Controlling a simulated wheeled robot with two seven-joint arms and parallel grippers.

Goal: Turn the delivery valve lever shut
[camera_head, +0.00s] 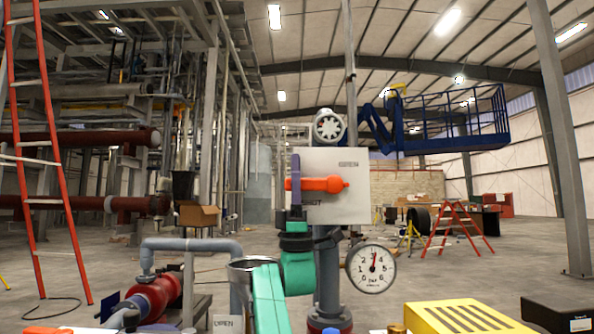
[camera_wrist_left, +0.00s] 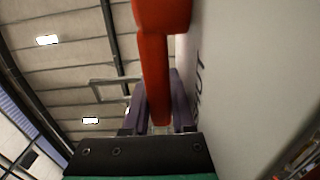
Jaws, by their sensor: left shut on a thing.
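The orange valve lever (camera_head: 316,184) lies level on a white plate (camera_head: 350,210), pointing left from its round hub. The plate has an "OPEN" label near its top right and a "SHUT" label just below the lever. My left gripper (camera_head: 296,170) stands upright with its purple fingers at the lever's left end, shut on it. In the left wrist view the lever (camera_wrist_left: 155,80) runs down between the two fingers (camera_wrist_left: 158,118), and the plate (camera_wrist_left: 225,90) is close on the right. My right gripper is not in view.
A pressure gauge (camera_head: 371,268) sits below right of the plate. A grey pipe (camera_head: 190,244) and a red pump (camera_head: 153,296) are at lower left. A yellow slotted box (camera_head: 465,318) and a black box (camera_head: 560,314) are at lower right. The floor behind is mostly open.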

